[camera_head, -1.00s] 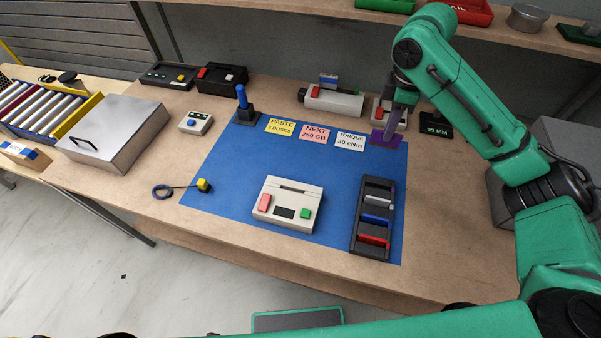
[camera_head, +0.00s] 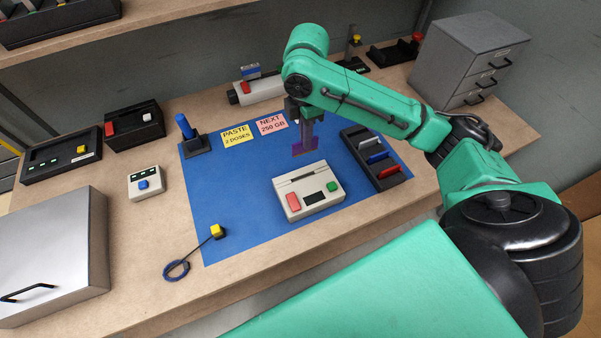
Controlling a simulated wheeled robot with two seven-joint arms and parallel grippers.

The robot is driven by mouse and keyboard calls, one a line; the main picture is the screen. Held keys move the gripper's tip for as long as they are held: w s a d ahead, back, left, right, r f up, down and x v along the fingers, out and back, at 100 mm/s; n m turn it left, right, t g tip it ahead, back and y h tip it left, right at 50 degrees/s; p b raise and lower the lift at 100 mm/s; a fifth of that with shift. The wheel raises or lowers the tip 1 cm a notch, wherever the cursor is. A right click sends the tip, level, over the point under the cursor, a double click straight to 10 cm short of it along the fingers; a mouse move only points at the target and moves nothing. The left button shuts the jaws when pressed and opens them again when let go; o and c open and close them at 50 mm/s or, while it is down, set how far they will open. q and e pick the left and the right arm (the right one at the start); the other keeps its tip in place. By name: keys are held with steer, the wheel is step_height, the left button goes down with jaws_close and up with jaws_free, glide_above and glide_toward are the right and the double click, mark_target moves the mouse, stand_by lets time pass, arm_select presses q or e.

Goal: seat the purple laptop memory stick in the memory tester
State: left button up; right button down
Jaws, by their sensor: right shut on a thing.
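The purple memory stick (camera_head: 304,149) is held upright in my right gripper (camera_head: 306,136), which is shut on it and points down. The memory tester (camera_head: 320,205) is a cream box on the blue mat, with a dark slot along its back part, a red button, a green button and a dark display. The stick hangs just behind the tester in the picture, apart from its slot. How high it is above the mat is hard to tell. My left gripper is not in view.
A black rack (camera_head: 391,180) with white, blue and red sticks stands right of the tester. Yellow and pink note cards (camera_head: 237,136) lie behind. A blue-handled tool (camera_head: 187,131) stands at the mat's back left corner.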

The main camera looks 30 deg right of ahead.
steer(key=f, duration=1.3)
steer(key=shift+a+p, duration=0.2)
steer(key=shift+p, duration=0.15)
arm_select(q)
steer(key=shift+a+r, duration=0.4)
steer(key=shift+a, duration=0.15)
arm_select(e)
steer(key=shift+a+f, duration=0.1)
steer(key=shift+f, duration=0.1)
steer(key=c, duration=1)
jaws_free()
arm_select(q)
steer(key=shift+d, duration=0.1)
arm_select(e)
steer(key=shift+r, duration=0.15)
step_height(320, 180, up, 12)
steer(key=shift+r+b, duration=0.1)
steer(key=shift+b, duration=0.2)
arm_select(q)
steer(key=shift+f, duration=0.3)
